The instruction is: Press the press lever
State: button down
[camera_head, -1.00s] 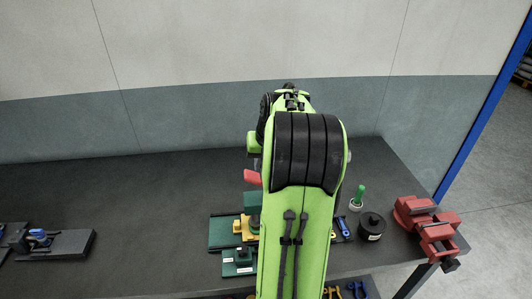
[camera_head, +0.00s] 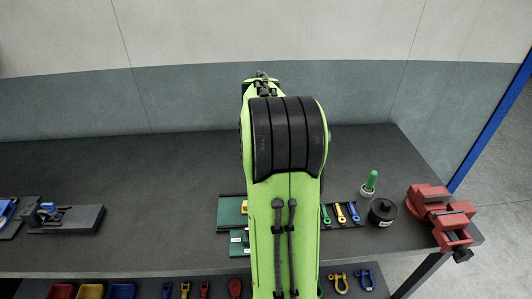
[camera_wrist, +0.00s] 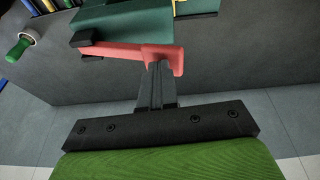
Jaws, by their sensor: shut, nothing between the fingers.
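In the wrist view the red press lever (camera_wrist: 128,50) reaches sideways from a black end piece at the left to a thicker block at the right. It lies along the dark green press body (camera_wrist: 125,22). My gripper (camera_wrist: 158,68) is shut and empty, its fingertips overlapping the lever near the right block. I cannot tell if they touch it. In the head view my green arm hides the gripper, lever and most of the press; only part of the green base plate (camera_head: 230,214) shows left of the arm.
On the dark bench (camera_head: 150,170) are a green-handled tool (camera_head: 371,181), a black round block (camera_head: 382,212) and a red vise (camera_head: 440,214) at right. A black fixture (camera_head: 65,217) lies at left. Coloured parts sit on a lower shelf. The back left bench is clear.

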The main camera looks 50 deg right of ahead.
jog(key=shift+w+a+f+g+h+b, duration=0.3)
jog(key=shift+w+f+g+h, duration=0.1)
jog(key=shift+f, duration=0.2)
jog(key=shift+w+a+f+g+h+b, duration=0.15)
jog(key=shift+w+a+f+g+h, duration=0.2)
jog(key=shift+f, duration=0.25)
jog(key=shift+f+b, duration=0.3)
jog(key=shift+f, duration=0.35)
jog(key=shift+a+f, duration=0.25)
jog(key=shift+f, duration=0.05)
notch_tip(320, 180, up, 5)
jog(key=p, duration=0.4)
jog(key=shift+w, duration=0.1)
jog(key=p+v, duration=0.1)
jog(key=v, duration=0.8)
jog(key=shift+r, duration=0.25)
jog(key=shift+w+a, duration=0.1)
jog(key=shift+a, duration=0.05)
